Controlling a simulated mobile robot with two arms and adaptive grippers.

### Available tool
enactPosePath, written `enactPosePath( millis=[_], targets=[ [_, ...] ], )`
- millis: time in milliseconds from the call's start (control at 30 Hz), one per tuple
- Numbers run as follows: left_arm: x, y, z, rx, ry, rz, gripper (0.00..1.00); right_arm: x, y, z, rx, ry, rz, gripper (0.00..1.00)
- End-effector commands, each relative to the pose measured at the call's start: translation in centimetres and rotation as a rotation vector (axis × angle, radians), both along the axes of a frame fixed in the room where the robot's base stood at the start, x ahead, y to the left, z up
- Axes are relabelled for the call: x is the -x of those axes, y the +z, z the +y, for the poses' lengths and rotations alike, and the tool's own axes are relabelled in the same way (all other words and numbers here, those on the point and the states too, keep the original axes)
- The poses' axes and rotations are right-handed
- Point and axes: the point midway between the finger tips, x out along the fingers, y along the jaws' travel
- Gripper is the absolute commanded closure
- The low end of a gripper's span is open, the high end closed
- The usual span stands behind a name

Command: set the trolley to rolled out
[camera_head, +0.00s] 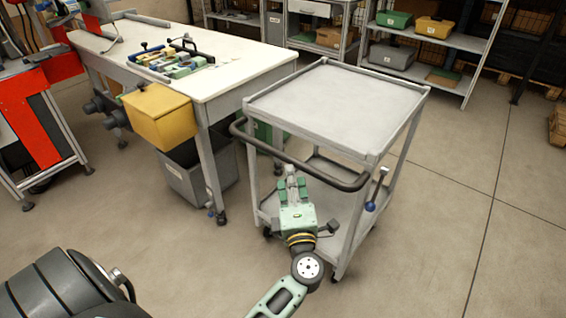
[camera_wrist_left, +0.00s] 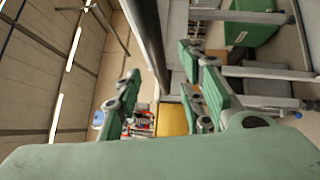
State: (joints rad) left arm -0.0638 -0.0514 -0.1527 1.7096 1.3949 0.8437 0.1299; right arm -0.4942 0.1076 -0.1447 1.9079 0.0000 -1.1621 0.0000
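The grey trolley (camera_head: 335,110) stands on the floor right of the workbench, with a flat top and a lower shelf. Its dark handle bar (camera_head: 262,148) curves along its near side; the bar also shows in the left wrist view (camera_wrist_left: 148,38). A lever with a blue knob (camera_head: 371,206) sits at its right near side. My left gripper (camera_head: 291,177) is at the middle of the handle bar. In the left wrist view its green fingers (camera_wrist_left: 160,92) are apart, with the bar between them in the picture; contact cannot be told. My right gripper is not in view.
The workbench (camera_head: 235,75) with a yellow bin (camera_head: 158,115) stands close on the trolley's left, with a grey bin (camera_head: 200,182) beneath. Shelving (camera_head: 440,38) stands behind. The floor (camera_head: 455,230) is clear to the right and in front.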

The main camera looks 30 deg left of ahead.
Motion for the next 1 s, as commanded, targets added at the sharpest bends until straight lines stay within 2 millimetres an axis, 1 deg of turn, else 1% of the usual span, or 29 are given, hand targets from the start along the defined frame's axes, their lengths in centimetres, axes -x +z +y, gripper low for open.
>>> enactPosePath(
  millis=[67,167,400,600,933,1000],
  targets=[
    [-0.1,0.3,0.4,0.022,0.011,-0.016,0.63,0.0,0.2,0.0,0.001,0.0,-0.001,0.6],
    [-0.8,0.5,1.1,0.023,0.013,-0.017,0.63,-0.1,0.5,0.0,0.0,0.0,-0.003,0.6],
    [-3.8,1.1,3.7,0.02,0.012,-0.017,0.63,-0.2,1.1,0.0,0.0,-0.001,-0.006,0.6],
    [-5.4,1.3,5.1,0.019,0.012,-0.014,0.63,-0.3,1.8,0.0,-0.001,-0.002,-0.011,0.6],
    [-5.7,1.3,5.4,0.02,0.01,-0.013,0.63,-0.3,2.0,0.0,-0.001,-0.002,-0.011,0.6],
    [-5.7,1.3,5.3,0.02,0.01,-0.013,0.68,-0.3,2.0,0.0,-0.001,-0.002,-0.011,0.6]
  ],
)
